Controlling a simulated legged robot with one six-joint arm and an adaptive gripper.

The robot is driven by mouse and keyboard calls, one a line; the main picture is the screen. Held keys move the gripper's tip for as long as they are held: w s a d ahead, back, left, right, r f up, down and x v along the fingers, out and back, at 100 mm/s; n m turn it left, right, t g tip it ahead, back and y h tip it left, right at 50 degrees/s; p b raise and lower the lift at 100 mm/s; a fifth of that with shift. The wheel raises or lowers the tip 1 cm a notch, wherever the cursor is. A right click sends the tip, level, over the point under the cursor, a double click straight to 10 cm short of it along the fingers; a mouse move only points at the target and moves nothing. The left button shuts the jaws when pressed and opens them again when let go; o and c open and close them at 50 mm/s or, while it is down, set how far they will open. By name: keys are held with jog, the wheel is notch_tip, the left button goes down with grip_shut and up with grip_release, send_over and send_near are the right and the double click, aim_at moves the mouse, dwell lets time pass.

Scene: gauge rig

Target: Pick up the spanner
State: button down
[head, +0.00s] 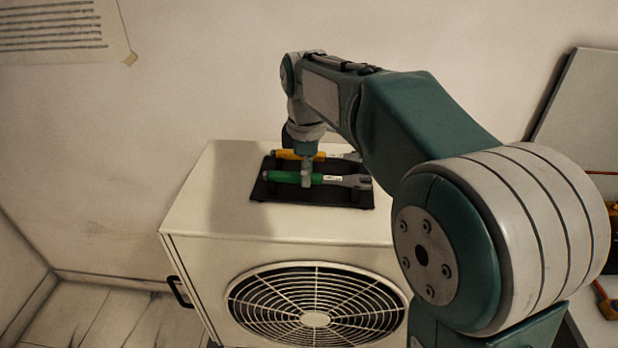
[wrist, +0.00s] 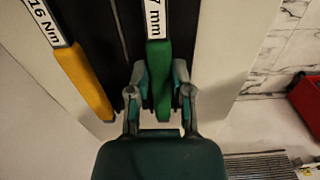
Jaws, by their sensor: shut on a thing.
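The spanner (head: 330,180) has a green handle and a grey open-ended head pointing right in the head view. My gripper (head: 307,174) comes down from above onto this handle. In the wrist view my gripper (wrist: 160,88) has one finger on each side of the handle and is shut on it. The spanner appears at or just above the black tray (head: 320,200); I cannot tell whether it still touches.
A yellow-handled tool (head: 286,154) lies behind and parallel; its label in the wrist view (wrist: 42,20) reads "16 Nm". The tray rests on a white fan unit (head: 195,200) with free top to the left. A wall stands behind. A red box (wrist: 305,100) sits lower right in the wrist view.

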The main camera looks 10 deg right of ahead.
jog(key=shift+r, duration=0.35)
notch_tip(320, 180, up, 3)
jog(key=shift+s+f, duration=0.1)
jog(key=shift+s, duration=0.05)
jog(key=s+d+r, duration=0.4)
jog(key=s+r, duration=0.5)
jog(key=s, duration=0.4)
jog(key=shift+r, duration=0.2)
jog(key=c, duration=1.1)
grip_release()
grip_shut()
jog(key=shift+s, duration=0.1)
